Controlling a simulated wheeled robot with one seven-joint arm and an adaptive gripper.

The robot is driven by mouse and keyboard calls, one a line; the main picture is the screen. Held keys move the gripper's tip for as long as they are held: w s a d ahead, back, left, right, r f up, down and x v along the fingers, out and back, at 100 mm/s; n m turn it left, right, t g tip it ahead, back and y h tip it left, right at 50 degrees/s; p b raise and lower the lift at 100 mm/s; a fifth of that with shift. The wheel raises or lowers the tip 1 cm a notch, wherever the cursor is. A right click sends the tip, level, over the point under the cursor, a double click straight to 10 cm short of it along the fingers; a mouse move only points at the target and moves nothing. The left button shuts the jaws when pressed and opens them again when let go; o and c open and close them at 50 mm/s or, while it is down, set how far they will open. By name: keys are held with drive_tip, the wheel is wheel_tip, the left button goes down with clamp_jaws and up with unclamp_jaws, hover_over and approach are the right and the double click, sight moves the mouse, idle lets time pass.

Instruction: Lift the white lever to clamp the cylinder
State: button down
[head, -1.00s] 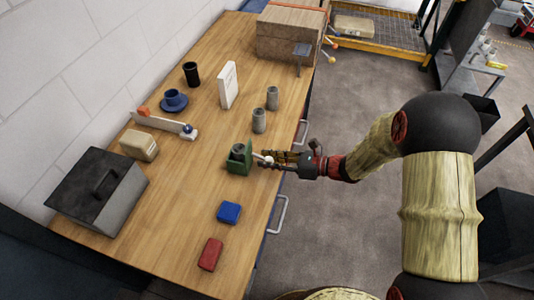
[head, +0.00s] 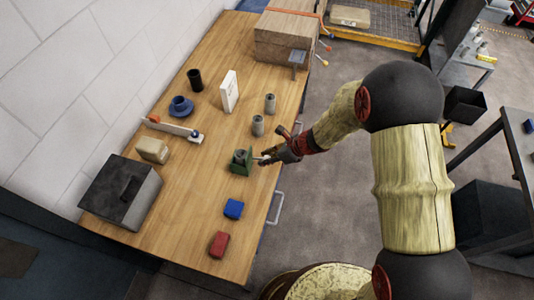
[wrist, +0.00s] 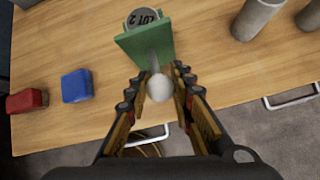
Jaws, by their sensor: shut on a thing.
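A green clamp block (head: 241,166) stands near the front edge of the wooden table. A grey cylinder (head: 240,154) sits in it; its round end, marked "LOT 2", shows in the wrist view (wrist: 143,17). My gripper (wrist: 160,80) is shut on the knob, one finger on each side. In the head view my gripper (head: 264,157) is just right of the clamp, and the knob there is mostly hidden by the fingers.
Two grey cylinders (head: 258,126) (head: 270,104) stand behind the clamp. A blue block (head: 233,209) and a red block (head: 219,244) lie in front of it. A dark toolbox (head: 121,192) stands at the left. A drawer handle (head: 275,208) juts from the table's front side.

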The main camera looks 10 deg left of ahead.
drive_tip(key=shift+a+r+h+p, duration=0.15)
drive_tip(key=shift+r+h+p, duration=0.4)
drive_tip(key=shift+p, duration=1.45)
drive_tip(key=shift+a+r+h+p, duration=0.15)
drive_tip(key=shift+r+h+p, duration=0.4)
drive_tip(key=shift+p, duration=1.45)
drive_tip(key=shift+f+h+p, duration=0.15)
drive_tip(key=shift+h+p, duration=0.35)
drive_tip(key=shift+p, duration=0.55)
drive_tip(key=shift+a+h+p, duration=0.15)
drive_tip(key=shift+h+p, duration=0.25)
drive_tip(key=shift+p, duration=0.9)
drive_tip(key=shift+f, duration=0.15)
drive_tip(key=c, duration=1.5)
unclamp_jaws()
drive_tip(key=shift+c, duration=0.2)
drive_tip(key=w+v, duration=0.1)
drive_tip(key=v, duration=1.1)
drive_tip(key=shift+s, duration=0.4)
